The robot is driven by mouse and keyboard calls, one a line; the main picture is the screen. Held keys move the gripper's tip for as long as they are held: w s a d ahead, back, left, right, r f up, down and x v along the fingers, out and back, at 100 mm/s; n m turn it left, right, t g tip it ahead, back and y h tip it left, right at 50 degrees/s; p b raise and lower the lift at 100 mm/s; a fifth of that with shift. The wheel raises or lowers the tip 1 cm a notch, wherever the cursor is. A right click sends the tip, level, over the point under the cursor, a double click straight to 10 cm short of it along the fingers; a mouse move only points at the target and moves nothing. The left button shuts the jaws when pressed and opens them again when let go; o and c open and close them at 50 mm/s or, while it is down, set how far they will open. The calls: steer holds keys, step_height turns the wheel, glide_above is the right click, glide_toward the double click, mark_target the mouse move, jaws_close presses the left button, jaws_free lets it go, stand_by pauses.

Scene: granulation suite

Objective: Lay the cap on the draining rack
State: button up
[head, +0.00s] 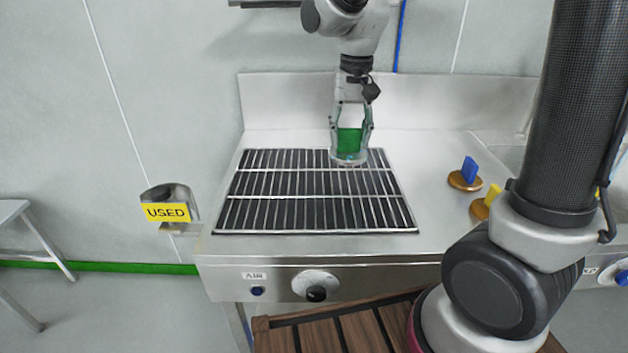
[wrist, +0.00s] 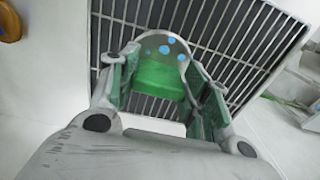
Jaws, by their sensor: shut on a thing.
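The cap (head: 348,159) is a grey disc with a green block grip on top. In the wrist view its green grip (wrist: 160,80) sits between the fingers, and the disc beyond shows blue spots. My gripper (head: 350,139) points down and is shut on the green grip; the fingers also show in the wrist view (wrist: 163,88). The draining rack (head: 290,197) is a dark panel with pale metal bars on the steel counter. The cap is over the rack's far right part, disc down and roughly level. I cannot tell whether the disc touches the bars.
Two copper-coloured discs, one with a blue grip (head: 469,171) and one with a yellow grip (head: 493,195), lie right of the rack. A yellow USED sign (head: 167,212) is on a wall holder at left. The rack's near and left parts are clear. A backsplash (head: 290,105) stands behind.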

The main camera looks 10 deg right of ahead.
mark_target(350, 154)
steer(key=f, duration=0.5)
steer(key=shift+s+f, duration=0.25)
steer(key=shift+s, duration=0.1)
step_height(350, 154, down, 4)
steer(key=shift+d+f, duration=0.1)
steer(key=o, duration=1.3)
steer(key=shift+o, duration=0.2)
step_height(350, 154, up, 12)
steer(key=shift+r, duration=0.1)
steer(key=s+d+r+n+t, duration=0.1)
steer(key=s+d+r+t, duration=0.1)
steer(key=s+d, duration=0.5)
steer(key=s+d+r+n+t, duration=0.1)
steer(key=s+d+r+t, duration=0.1)
steer(key=s+d, duration=0.6)
steer(key=s, duration=0.3)
steer(key=shift+r, duration=0.2)
steer(key=shift+s, duration=0.1)
